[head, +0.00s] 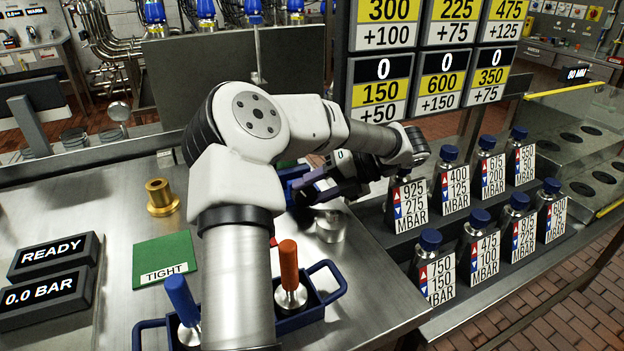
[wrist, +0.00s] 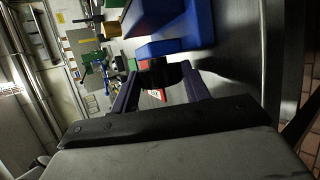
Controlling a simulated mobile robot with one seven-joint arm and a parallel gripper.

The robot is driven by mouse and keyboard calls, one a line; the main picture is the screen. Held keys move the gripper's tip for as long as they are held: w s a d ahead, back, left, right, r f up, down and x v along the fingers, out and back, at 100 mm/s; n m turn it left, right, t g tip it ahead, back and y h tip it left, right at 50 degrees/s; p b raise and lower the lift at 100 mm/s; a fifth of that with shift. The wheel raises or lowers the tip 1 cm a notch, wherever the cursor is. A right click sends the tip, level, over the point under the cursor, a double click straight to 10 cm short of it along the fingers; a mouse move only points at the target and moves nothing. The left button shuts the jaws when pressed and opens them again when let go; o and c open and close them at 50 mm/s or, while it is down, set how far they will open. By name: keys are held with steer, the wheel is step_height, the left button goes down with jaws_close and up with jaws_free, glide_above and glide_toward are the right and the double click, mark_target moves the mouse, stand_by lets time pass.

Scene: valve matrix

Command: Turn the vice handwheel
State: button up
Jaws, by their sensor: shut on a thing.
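The blue vice (head: 292,173) is mostly hidden behind my arm in the head view. The dark handwheel (wrist: 161,74) shows in the wrist view between the two purple fingers, in front of a smaller blue part of the vice. My gripper (wrist: 160,82) is shut on the handwheel. In the head view my gripper (head: 308,188) reaches left toward the vice, and the wheel itself cannot be made out there.
A metal cylinder (head: 331,228) stands just below my gripper. A blue tray (head: 318,308) holds blue- and orange-handled tools. A brass fitting (head: 160,197) and a green TIGHT mat (head: 165,258) lie to the left. Labelled bottles (head: 456,185) line a shelf at right, below a hanging number board (head: 383,90).

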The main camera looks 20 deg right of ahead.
steer(key=shift+y+p, duration=0.8)
steer(key=shift+p, duration=0.15)
steer(key=shift+f, duration=0.1)
steer(key=o, duration=1)
steer(key=shift+f+m, duration=0.2)
steer(key=shift+m, duration=0.1)
steer(key=shift+s+d+r, duration=0.1)
steer(key=shift+d, duration=0.1)
